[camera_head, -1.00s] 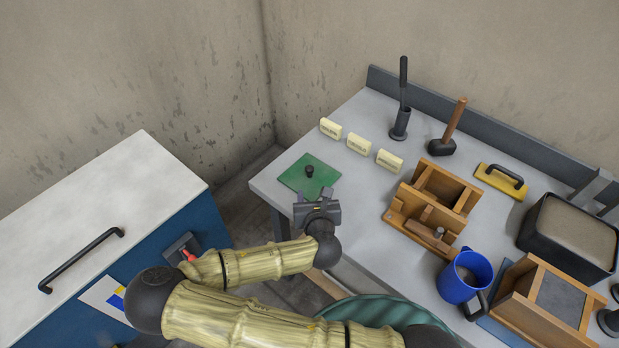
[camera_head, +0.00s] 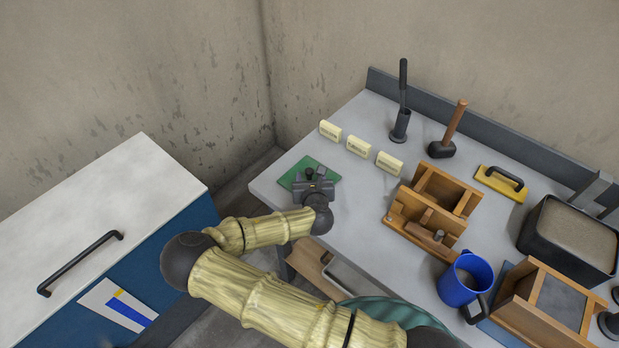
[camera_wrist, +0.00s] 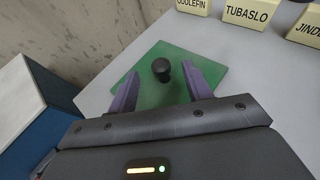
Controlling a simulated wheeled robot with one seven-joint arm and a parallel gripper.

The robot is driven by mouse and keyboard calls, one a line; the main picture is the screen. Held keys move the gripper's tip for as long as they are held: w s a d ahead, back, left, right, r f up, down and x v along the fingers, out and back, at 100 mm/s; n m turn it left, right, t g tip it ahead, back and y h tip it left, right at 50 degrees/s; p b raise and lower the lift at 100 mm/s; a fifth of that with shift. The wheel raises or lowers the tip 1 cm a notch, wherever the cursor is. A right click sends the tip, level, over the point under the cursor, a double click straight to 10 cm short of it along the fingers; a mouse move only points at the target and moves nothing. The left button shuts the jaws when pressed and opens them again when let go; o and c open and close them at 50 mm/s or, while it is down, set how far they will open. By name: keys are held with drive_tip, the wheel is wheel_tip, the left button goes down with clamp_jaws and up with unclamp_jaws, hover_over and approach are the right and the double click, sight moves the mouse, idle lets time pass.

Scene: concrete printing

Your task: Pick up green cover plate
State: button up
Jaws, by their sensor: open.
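The green cover plate (camera_head: 298,176) lies flat on the grey table near its left corner. In the wrist view the green plate (camera_wrist: 149,67) has a black round knob (camera_wrist: 161,68) standing on it. My gripper (camera_head: 312,176) is over the plate's near part in the head view and hides some of it. In the wrist view my gripper (camera_wrist: 157,84) is open, with its two purple fingers apart. The knob shows between and slightly beyond the fingertips, and nothing is held.
Several cream name blocks (camera_head: 358,146) stand in a row behind the plate. Wooden moulds (camera_head: 440,200), a blue mug (camera_head: 465,278), a mallet (camera_head: 449,132) and a yellow float (camera_head: 500,183) are to the right. A white-topped blue cabinet (camera_head: 105,210) stands left, across a gap.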

sight(310, 173)
drive_tip(key=shift+f+p+x, duration=0.2)
drive_tip(key=shift+p+x, duration=0.75)
drive_tip(key=shift+x, duration=1.65)
drive_tip(key=shift+s, duration=0.1)
drive_tip(key=shift+c, duration=0.2)
clamp_jaws()
